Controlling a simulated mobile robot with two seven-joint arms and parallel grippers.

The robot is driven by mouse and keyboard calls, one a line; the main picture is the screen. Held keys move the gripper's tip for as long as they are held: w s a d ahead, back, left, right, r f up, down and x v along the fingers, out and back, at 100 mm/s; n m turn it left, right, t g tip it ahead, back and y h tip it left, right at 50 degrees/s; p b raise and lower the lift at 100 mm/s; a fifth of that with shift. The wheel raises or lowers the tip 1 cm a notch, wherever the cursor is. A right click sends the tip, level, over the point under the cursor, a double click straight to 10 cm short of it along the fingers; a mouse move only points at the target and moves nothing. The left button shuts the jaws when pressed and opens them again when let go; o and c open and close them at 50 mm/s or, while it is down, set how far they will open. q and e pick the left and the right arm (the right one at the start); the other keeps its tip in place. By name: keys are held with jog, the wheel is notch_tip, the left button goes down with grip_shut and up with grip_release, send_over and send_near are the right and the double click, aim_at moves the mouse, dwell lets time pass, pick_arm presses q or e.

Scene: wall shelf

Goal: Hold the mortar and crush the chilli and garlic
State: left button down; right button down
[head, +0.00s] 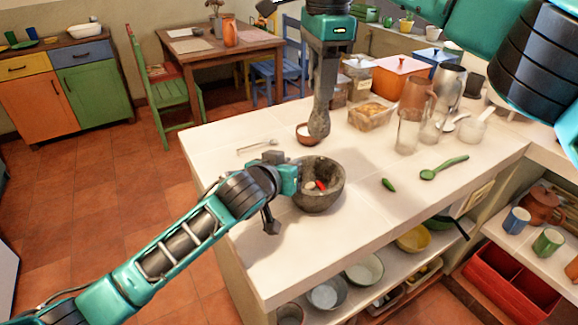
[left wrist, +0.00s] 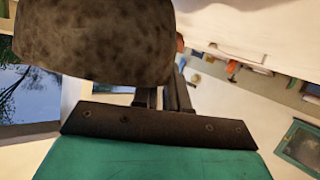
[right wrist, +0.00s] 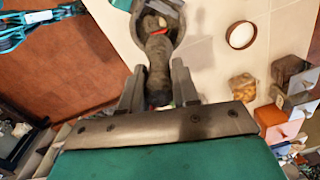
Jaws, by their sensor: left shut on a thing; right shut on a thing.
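The grey stone mortar (head: 326,200) stands on the counter. It holds a red chilli (head: 321,185) and pale garlic (head: 309,186). My left gripper (head: 288,180) is shut on the mortar's left wall; the mortar fills the upper left of the left wrist view (left wrist: 95,40). My right gripper (head: 326,42) is shut on the stone pestle (head: 323,95) and holds it upright, thick end down. In the head view the pestle's lower end appears above the mortar, clear of its contents. In the right wrist view the pestle (right wrist: 158,65) points toward the mortar (right wrist: 178,25).
A small bowl (head: 303,128) stands behind the mortar. A green chilli (head: 388,184) and a green spoon (head: 444,167) lie to the right. Glasses (head: 407,135), a food container (head: 371,114) and an orange pot (head: 402,78) stand farther back. The counter front is clear.

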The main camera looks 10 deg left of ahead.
jog(key=shift+y, duration=0.7)
jog(key=f, duration=0.1)
jog(key=d+f, duration=0.1)
jog(key=f, duration=0.1)
jog(key=d+f, duration=0.1)
jog(key=shift+f, duration=0.2)
notch_tip(320, 180, down, 6)
jog(key=shift+s+d+f+t+y, duration=0.2)
jog(key=shift+d+t+y, duration=0.1)
jog(key=shift+t, duration=0.1)
jog(key=shift+f, duration=0.45)
jog(key=shift+f, duration=0.75)
jog(key=shift+d+f, duration=0.15)
jog(key=shift+f, duration=0.25)
dwell(0.7)
jog(key=shift+a+v, duration=0.15)
jog(key=shift+v, duration=0.65)
jog(key=shift+a+v, duration=0.15)
jog(key=shift+v, duration=0.65)
